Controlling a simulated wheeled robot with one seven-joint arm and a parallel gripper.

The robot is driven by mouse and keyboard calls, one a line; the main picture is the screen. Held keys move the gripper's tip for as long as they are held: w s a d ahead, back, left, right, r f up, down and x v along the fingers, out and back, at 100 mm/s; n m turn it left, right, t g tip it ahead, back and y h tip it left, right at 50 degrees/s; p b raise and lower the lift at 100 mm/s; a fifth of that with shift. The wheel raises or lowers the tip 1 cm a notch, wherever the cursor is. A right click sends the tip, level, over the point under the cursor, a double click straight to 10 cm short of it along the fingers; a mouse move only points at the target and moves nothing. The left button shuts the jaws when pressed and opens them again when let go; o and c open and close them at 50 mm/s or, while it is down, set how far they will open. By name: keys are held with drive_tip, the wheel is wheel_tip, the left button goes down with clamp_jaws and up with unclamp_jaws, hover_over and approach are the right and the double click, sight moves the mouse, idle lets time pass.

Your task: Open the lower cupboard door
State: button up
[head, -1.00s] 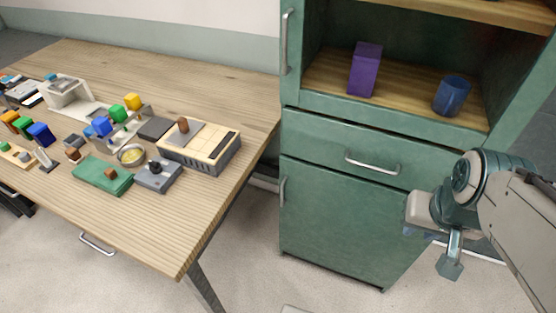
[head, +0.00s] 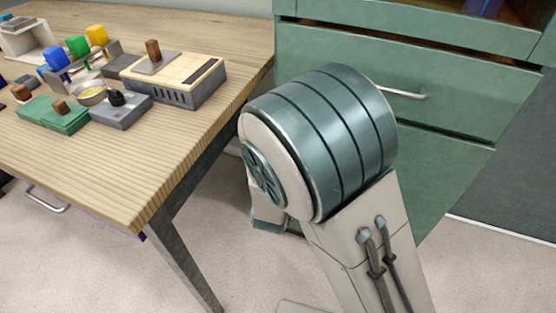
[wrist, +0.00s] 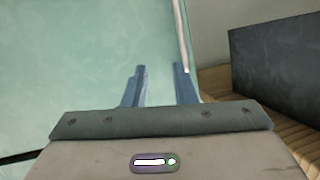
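The lower cupboard door (head: 455,175) is a flat green panel below the drawer in the head view. My arm hides its left part and its handle there. My gripper is hidden behind the arm in that view. In the wrist view my gripper (wrist: 160,85) is open, with its two bluish fingers apart and nothing seen held. The pale green surface (wrist: 70,70) fills the left of that view. A thin light bar, apparently the door handle (wrist: 182,35), runs down to the right fingertip. Whether it touches the finger I cannot tell.
The drawer (head: 460,95) above has a metal handle (head: 405,92) and is shut. The wooden table (head: 150,150) with several small objects stands at the left, its leg close to my arm. A dark grey block (wrist: 275,65) and wood show right in the wrist view.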

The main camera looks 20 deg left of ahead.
drive_tip(key=s+a+f+n+t+b, duration=0.1)
drive_tip(key=s+a+f+t+b, duration=0.2)
drive_tip(key=s+f+t, duration=0.1)
drive_tip(key=w, duration=0.4)
drive_tip(key=w+a+b, duration=0.1)
drive_tip(key=w, duration=0.4)
drive_tip(key=w+a+b, duration=0.1)
drive_tip(key=w, duration=0.4)
drive_tip(key=shift+r, duration=0.15)
drive_tip(key=shift+c, duration=0.4)
drive_tip(key=shift+s, duration=0.1)
clamp_jaws()
